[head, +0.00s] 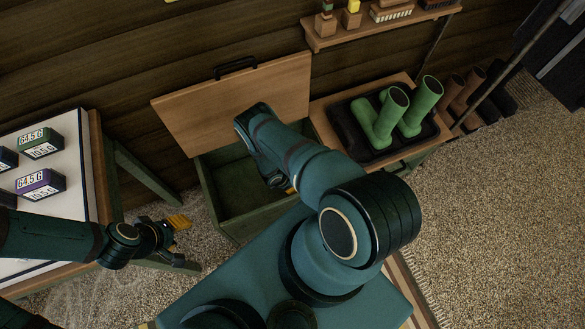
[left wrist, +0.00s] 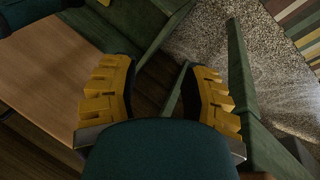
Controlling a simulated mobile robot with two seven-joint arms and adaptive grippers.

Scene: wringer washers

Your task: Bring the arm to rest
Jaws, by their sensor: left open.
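My left gripper (head: 178,222) comes in from the left in the head view, low beside the left table and in front of the green chest. Its yellow fingers are apart. In the left wrist view the two fingers (left wrist: 166,92) are spread with nothing held between them; green wooden bars show beyond. My right arm (head: 345,230) fills the middle of the head view and bends over the chest. Its gripper (head: 288,187) is mostly hidden behind the arm, with only a bit of yellow showing, so its jaws cannot be judged.
The green chest (head: 208,196) stands with its wooden lid (head: 200,108) raised. A white-topped table (head: 75,128) with several small display boxes is at left. Green boots (head: 424,100) stand in a black tray (head: 345,125) at right. A wall shelf (head: 325,38) holds brushes. Carpet at right is clear.

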